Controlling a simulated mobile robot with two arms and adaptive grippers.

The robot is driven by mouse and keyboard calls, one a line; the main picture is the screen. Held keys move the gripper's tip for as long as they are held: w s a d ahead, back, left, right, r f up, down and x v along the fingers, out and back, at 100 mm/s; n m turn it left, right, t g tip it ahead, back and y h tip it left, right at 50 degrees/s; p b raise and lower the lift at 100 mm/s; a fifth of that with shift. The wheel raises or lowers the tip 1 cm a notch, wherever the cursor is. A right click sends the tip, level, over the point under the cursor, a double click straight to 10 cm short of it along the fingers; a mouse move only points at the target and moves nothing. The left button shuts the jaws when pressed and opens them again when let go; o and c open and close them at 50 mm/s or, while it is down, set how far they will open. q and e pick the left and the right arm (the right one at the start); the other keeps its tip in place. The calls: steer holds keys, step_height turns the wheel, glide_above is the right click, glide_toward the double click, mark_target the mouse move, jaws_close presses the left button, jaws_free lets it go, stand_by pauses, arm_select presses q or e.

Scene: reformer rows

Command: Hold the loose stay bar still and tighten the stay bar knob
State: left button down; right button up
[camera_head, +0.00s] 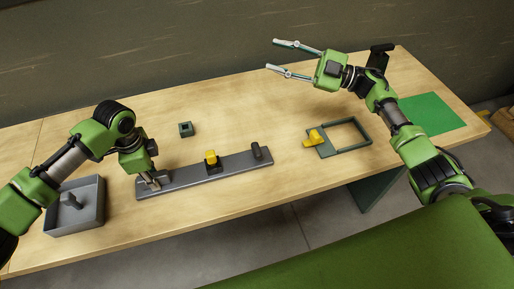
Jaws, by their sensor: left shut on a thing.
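A long grey bar (240,166), which looks like the stay bar, lies across the middle of the table. A yellow knob (210,156) on a dark mount stands near its middle, and a dark upright post (257,150) stands near its right end. My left gripper (154,183) is at the bar's left end, shut on a part there; its fingers hide most of that part. My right gripper (281,58) is open and empty, raised over the table's back edge, well away from the knob. How tight the knob is cannot be told.
A grey tray (96,192) with a grey piece inside stands at the left. A small dark square block (186,129) lies behind the bar. A dark green frame (366,138) with a yellow knob (314,138) lies right of centre. A green mat (433,112) is far right.

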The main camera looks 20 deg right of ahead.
steer(key=s+a+f+n+g+h, duration=0.1)
steer(key=s+a+f+n+g, duration=0.1)
steer(key=s+a+n+g, duration=0.3)
steer(key=a+f+n+g+h, duration=0.1)
steer(key=a+g, duration=0.2)
steer(key=a, duration=0.4)
steer(key=n+g+h, duration=0.2)
steer(key=n+h, duration=0.6)
steer(key=h, duration=0.7)
glide_above(257, 148)
steer(key=f, duration=1)
steer(key=shift+s+a+f, duration=0.2)
steer(key=shift+a+f, duration=0.05)
steer(key=shift+a, duration=0.15)
steer(key=shift+w+d+f+n, duration=0.1)
steer(key=shift+w+d+n, duration=0.05)
steer(key=shift+d+n, duration=0.2)
steer(key=shift+f, duration=4.7)
